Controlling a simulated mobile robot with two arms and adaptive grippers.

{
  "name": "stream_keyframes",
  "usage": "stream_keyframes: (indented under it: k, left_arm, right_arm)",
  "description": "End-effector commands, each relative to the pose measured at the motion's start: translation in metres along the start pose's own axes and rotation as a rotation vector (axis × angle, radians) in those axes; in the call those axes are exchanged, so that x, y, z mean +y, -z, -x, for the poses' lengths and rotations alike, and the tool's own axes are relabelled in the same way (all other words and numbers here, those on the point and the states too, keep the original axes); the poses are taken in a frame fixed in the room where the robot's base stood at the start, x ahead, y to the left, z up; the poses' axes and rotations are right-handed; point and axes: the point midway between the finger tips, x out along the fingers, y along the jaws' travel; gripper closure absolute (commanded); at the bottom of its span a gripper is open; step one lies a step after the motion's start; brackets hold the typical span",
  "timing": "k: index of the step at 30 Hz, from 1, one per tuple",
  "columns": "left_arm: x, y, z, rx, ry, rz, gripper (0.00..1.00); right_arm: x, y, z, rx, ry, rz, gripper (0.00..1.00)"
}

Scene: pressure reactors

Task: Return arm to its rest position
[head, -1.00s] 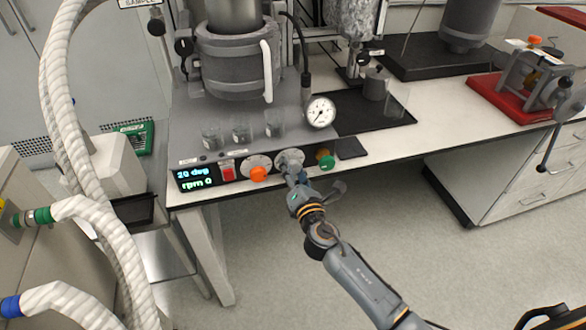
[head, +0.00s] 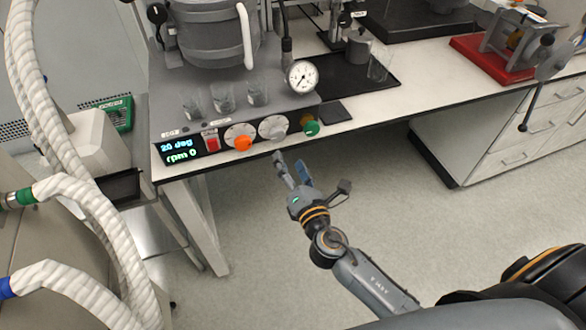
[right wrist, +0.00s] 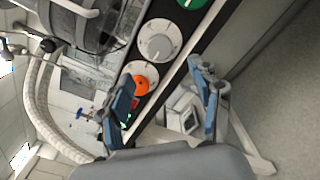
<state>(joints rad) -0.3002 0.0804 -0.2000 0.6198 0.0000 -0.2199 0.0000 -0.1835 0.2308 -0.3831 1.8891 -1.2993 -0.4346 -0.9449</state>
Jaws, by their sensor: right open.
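My right gripper (head: 293,172) is open and empty in the head view. It is in front of and below the reactor's control panel, apart from it. In the right wrist view its two blue-padded fingers (right wrist: 165,105) are spread with nothing between them. The panel carries a grey knob (head: 272,128), an orange knob (head: 243,143), a green knob (head: 311,127) and a red switch (head: 211,141). The grey knob also shows in the right wrist view (right wrist: 156,46). The display (head: 181,149) reads 20 deg and rpm 0. My left gripper is not in view.
The bench front edge (head: 380,119) runs just beyond my right gripper. Below it is open floor (head: 390,215), with a drawer cabinet (head: 510,135) at right. Glass beakers (head: 224,98) and a gauge (head: 302,76) are above the panel. Thick white hoses (head: 70,280) are at left.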

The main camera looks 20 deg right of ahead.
Motion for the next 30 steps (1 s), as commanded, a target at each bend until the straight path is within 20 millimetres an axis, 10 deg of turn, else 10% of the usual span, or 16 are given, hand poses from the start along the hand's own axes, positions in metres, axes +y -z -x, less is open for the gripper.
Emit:
stream_keyframes:
  k: [23, 30]
  left_arm:
    - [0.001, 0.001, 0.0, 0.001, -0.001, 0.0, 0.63]
    - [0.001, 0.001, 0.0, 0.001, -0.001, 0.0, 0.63]
  right_arm:
    - [-0.002, 0.002, 0.017, 0.004, 0.005, -0.005, 0.36]
    - [-0.08, 0.065, 0.025, 0.132, 0.183, -0.216, 0.36]
